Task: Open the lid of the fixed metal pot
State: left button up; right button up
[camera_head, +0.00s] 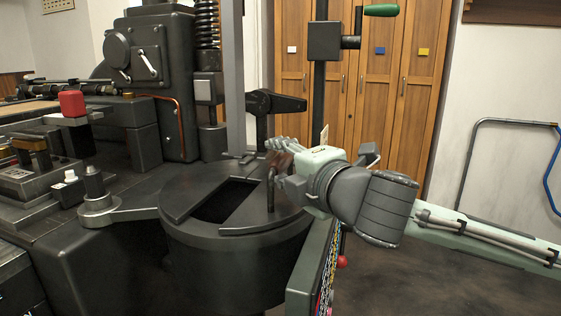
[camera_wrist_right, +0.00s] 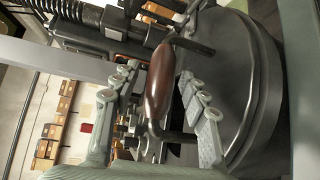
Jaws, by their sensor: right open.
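The fixed metal pot (camera_head: 235,262) is a dark round drum in the lower middle of the head view. Its flat top (camera_head: 185,200) has a dark rectangular opening (camera_head: 224,201). A handle with a brown wooden grip and bent metal rod (camera_head: 271,190) stands at the right of the top. The grip (camera_wrist_right: 160,82) shows large in the right wrist view. My right gripper (camera_head: 282,157) is open at the handle. In the wrist view its fingers (camera_wrist_right: 158,75) lie on either side of the grip, with visible gaps. My left gripper is not in view.
A dark casting machine (camera_head: 150,80) with a red block (camera_head: 72,103) stands at the left. A grey vertical bar (camera_head: 235,80) rises behind the pot. A post with a green handle (camera_head: 381,10) stands behind my right arm. Wooden lockers (camera_head: 375,95) line the back. Open floor lies at the right.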

jog(key=shift+c, duration=0.2)
grip_shut()
jog(key=shift+r, duration=0.1)
